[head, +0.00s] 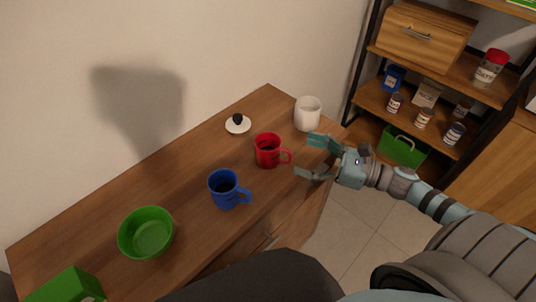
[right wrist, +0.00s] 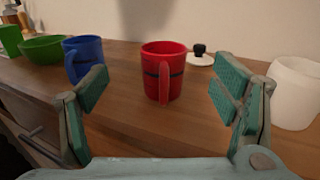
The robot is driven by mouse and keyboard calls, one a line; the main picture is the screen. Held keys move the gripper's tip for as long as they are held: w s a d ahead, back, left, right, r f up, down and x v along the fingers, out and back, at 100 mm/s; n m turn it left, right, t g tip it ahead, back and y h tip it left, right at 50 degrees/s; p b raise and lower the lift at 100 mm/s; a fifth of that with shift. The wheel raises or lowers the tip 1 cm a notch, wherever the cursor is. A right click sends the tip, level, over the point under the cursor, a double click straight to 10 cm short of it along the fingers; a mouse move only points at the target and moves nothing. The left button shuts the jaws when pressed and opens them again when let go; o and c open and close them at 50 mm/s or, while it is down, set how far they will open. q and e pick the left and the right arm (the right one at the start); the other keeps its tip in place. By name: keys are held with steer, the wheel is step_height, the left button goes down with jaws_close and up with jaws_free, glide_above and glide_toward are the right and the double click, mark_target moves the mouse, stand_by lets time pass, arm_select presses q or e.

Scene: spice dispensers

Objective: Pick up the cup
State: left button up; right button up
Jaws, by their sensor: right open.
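A red cup (head: 267,151) stands upright on the wooden cabinet top, its handle toward my right gripper. A blue cup (head: 224,189) stands to its left, nearer the front edge. A white cup or jar (head: 308,114) stands behind to the right. My right gripper (head: 309,157) is open and empty, just right of the red cup. In the right wrist view the red cup (right wrist: 163,75) is ahead, centred between the spread fingers (right wrist: 160,95), handle facing me, and apart from them. The blue cup (right wrist: 83,57) is left and the white one (right wrist: 294,92) right. My left gripper is not in view.
A white lid with a black knob (head: 238,123) lies behind the red cup. A green bowl (head: 146,233) and a green box (head: 70,287) are at the left. A shelf with jars (head: 424,117) stands at the right. Bare wood lies between the cups.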

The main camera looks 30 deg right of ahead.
mark_target(269, 143)
steer(key=x, duration=0.3)
steer(key=p+x, duration=0.1)
steer(key=x, duration=0.6)
steer(key=shift+w+f, duration=0.4)
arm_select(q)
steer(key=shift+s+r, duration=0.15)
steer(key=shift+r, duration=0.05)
arm_select(e)
steer(key=c, duration=1.5)
